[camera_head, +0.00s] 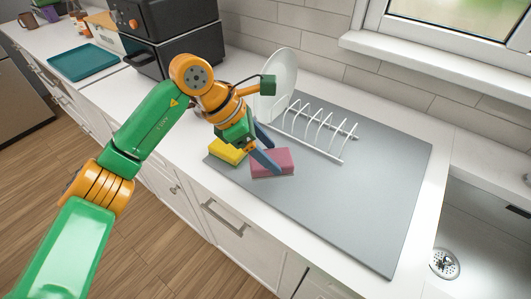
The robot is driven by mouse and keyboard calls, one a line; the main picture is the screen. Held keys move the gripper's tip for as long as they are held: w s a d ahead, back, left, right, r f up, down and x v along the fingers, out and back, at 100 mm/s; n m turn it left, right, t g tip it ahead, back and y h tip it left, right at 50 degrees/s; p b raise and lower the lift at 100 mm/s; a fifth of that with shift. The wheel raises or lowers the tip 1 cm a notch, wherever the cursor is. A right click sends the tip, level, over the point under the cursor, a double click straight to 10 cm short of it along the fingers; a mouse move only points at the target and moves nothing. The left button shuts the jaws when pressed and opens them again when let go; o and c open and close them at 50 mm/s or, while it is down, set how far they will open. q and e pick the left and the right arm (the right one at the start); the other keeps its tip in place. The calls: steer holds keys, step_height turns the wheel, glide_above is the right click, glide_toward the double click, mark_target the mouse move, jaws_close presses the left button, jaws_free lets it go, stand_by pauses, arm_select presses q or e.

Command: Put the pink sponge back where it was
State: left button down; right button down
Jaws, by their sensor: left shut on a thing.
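The pink sponge (278,161) is near the front edge of the grey mat (360,212), at its left end. My left gripper (265,158) comes down from the upper left with its dark fingers at the pink sponge, and it is shut on it. I cannot tell whether the sponge touches the mat or is just above it. A yellow sponge (227,152) lies just left of the gripper, partly hidden by it. My right gripper is not in view.
A white dish rack (320,133) stands behind the sponges, with a white plate (285,82) upright at its left end. The sink (487,240) is at the right. A black appliance (165,35) and a teal tray (82,61) are at the back left. The mat's right part is clear.

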arm_select(q)
steer(key=f, duration=0.1)
steer(key=f+p, duration=0.1)
steer(key=f, duration=0.1)
steer(key=w+f+p, duration=0.1)
steer(key=shift+a+f, duration=0.3)
steer(key=shift+a, duration=0.1)
steer(key=shift+w+f, duration=0.1)
steer(key=shift+f, duration=0.05)
jaws_free()
steer(key=shift+d+f, duration=0.1)
steer(key=shift+r, duration=0.2)
steer(key=shift+a+r, duration=0.2)
steer(key=shift+a, duration=0.05)
steer(key=b+v, duration=0.3)
steer(key=v, duration=0.8)
steer(key=shift+r, duration=0.25)
